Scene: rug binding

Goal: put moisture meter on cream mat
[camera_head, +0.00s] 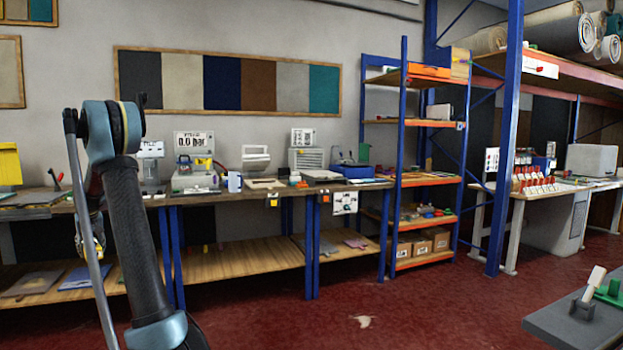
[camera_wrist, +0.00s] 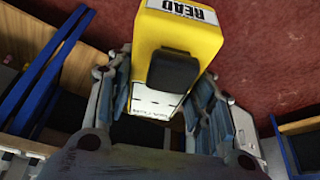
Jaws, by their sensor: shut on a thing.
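The moisture meter, a yellow block with a black part and a white label reading "READ" (camera_wrist: 200,40), fills the middle of the wrist view. My gripper (camera_wrist: 165,92) is shut on it, with a finger pad on each side. In the head view my gripper (camera_head: 90,238) hangs in front of the left bench, mostly behind my arm, with a bit of yellow showing. A flat cream piece that may be the cream mat (camera_head: 264,184) lies on the bench, well to the right of my gripper.
A grey surface (camera_head: 580,325) juts in at the lower right. Red floor (camera_head: 420,310) is open between.

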